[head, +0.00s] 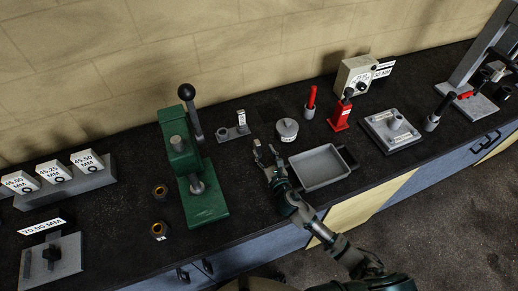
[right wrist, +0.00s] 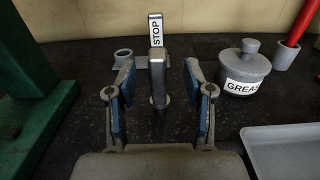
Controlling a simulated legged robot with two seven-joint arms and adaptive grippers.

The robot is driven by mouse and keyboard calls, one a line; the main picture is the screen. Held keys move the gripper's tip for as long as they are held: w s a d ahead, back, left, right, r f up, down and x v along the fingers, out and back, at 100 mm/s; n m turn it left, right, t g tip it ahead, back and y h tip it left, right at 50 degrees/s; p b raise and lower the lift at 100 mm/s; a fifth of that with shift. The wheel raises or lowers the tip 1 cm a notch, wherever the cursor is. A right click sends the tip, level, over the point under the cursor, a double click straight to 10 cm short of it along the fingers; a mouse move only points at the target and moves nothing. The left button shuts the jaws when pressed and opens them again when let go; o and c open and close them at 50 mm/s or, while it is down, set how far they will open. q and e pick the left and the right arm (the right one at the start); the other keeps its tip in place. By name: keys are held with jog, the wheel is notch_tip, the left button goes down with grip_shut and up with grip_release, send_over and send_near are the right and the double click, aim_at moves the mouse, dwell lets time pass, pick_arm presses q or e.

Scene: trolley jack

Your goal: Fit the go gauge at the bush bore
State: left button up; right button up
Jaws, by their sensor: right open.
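My right gripper (head: 265,155) is open and empty in the head view, just in front of a small grey stand (head: 232,134). In the right wrist view its blue-padded fingers (right wrist: 160,85) point at an upright grey piece labelled STOP (right wrist: 156,30). Two dark bushes with brownish bores (head: 160,191) (head: 158,230) stand on the bench left of the green press. I cannot tell which piece is the go gauge. My left gripper is out of view.
The green press (head: 207,205) with a black-knobbed lever stands to the left. A GREASE pot (head: 287,129) and grey tray (head: 319,167) are to the right. Labelled blocks (head: 52,178) stand far left.

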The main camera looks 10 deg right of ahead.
aim_at(259, 146)
jog(key=w, duration=0.2)
jog(key=w+a, duration=0.2)
jog(key=w, duration=0.1)
jog(key=shift+w+f, duration=0.2)
jog(key=shift+w, duration=0.1)
jog(key=shift+w+d, duration=0.1)
jog(key=shift+w, duration=0.1)
jog(key=shift+d, duration=0.2)
jog(key=shift+s+d, duration=0.1)
jog(key=shift+s, duration=0.05)
jog(key=c, duration=0.3)
grip_shut()
jog(key=shift+a, duration=0.2)
